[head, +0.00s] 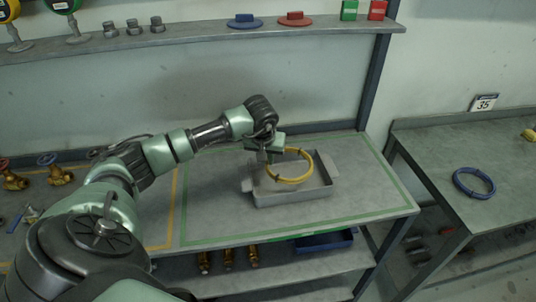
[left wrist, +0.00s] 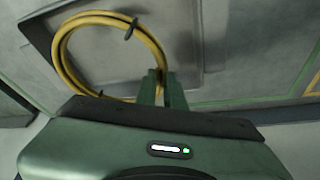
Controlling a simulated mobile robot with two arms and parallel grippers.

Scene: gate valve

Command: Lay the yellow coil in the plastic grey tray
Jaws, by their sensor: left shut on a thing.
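The yellow coil (head: 291,178) is a ring with dark ties, held tilted over the plastic grey tray (head: 318,194). The tray is shallow with side handles and sits on the bench inside a green outline. My left gripper (head: 268,156) is shut on the coil's rim at its left side. In the left wrist view the coil (left wrist: 66,50) hangs between the fingertips (left wrist: 160,80), with the tray (left wrist: 190,62) behind it. I cannot tell whether the coil's lower edge touches the tray. My right gripper is not in view.
A blue coil (head: 474,183) lies on the right-hand table (head: 450,150). Brass valves (head: 54,172) stand at the bench's left. A shelf (head: 200,40) with several parts runs above. A blue bin (head: 324,241) sits below the bench. The bench right of the tray is clear.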

